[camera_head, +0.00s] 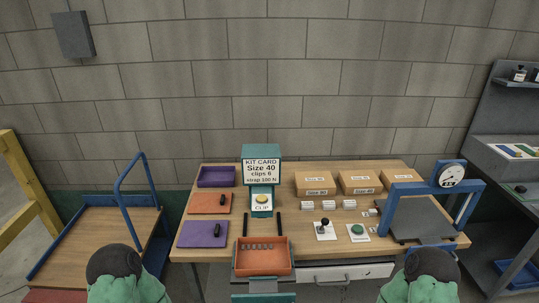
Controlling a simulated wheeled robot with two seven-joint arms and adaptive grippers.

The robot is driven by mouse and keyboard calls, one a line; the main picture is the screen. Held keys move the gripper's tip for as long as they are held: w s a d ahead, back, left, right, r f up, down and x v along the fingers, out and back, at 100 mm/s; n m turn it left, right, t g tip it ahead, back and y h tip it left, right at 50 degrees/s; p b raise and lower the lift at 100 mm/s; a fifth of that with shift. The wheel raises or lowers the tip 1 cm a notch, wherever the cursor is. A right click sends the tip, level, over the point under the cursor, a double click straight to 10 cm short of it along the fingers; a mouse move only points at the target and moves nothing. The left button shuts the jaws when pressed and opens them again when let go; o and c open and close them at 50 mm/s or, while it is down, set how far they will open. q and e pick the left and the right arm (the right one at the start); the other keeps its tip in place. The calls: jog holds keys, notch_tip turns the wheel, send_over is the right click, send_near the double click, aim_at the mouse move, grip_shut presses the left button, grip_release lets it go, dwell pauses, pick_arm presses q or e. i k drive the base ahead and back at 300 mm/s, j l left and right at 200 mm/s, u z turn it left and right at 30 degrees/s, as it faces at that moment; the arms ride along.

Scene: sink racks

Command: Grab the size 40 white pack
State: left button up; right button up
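Several small white packs lie in a row on the wooden table (215,251), including a left one (307,205), a middle one (328,204) and a right one (349,204). Their markings are too small to read. Behind them stand cardboard boxes: a left box (315,182), a middle box (357,181) whose label looks like Size 40, and a right box (394,178) partly hidden by a blue frame. The kit card (262,170) reads Size 40, clips 6. Only rounded green and black parts of my arms show at the bottom edge; neither gripper is visible.
An orange bin (263,257) sits at the table's front. A joystick plate (325,230) and green button (358,232) lie before the packs. The blue frame with a dial (451,175) stands right. Purple and orange trays (210,203) are left, beside a blue cart (90,235).

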aim_at(305, 205)
jog(key=i+l+z, duration=0.25)
jog(key=l, duration=0.2)
jog(key=i+l+z, duration=0.25)
jog(key=l, duration=0.2)
jog(key=i+l+u, duration=0.15)
jog(key=u, duration=0.15)
jog(key=i+l+u, duration=0.25)
jog(key=l, duration=0.15)
jog(key=k, duration=0.1)
